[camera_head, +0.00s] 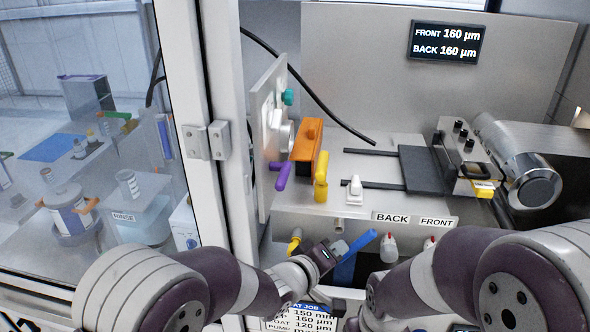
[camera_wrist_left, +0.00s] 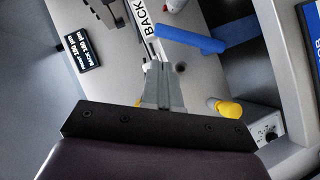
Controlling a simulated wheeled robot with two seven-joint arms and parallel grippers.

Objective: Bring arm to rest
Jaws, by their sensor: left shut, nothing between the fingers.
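My left arm comes in from the left in the head view and ends in the left gripper (camera_head: 335,252), low in front of the coating machine. In the left wrist view its grey fingers (camera_wrist_left: 162,85) are together, with nothing between them. A blue handle (camera_head: 361,243) is close beside the fingertips in the head view; it also shows ahead of them in the left wrist view (camera_wrist_left: 188,38). I cannot tell whether they touch. My right arm enters from the right; its gripper is not visible.
The machine front carries a BACK label (camera_head: 392,217) and a FRONT label (camera_head: 436,222). An orange block (camera_head: 306,145), purple handle (camera_head: 283,176) and yellow handle (camera_head: 321,178) stand above. A white door frame (camera_head: 205,110) is to the left. A yellow knob (camera_wrist_left: 230,109) is right of the fingers.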

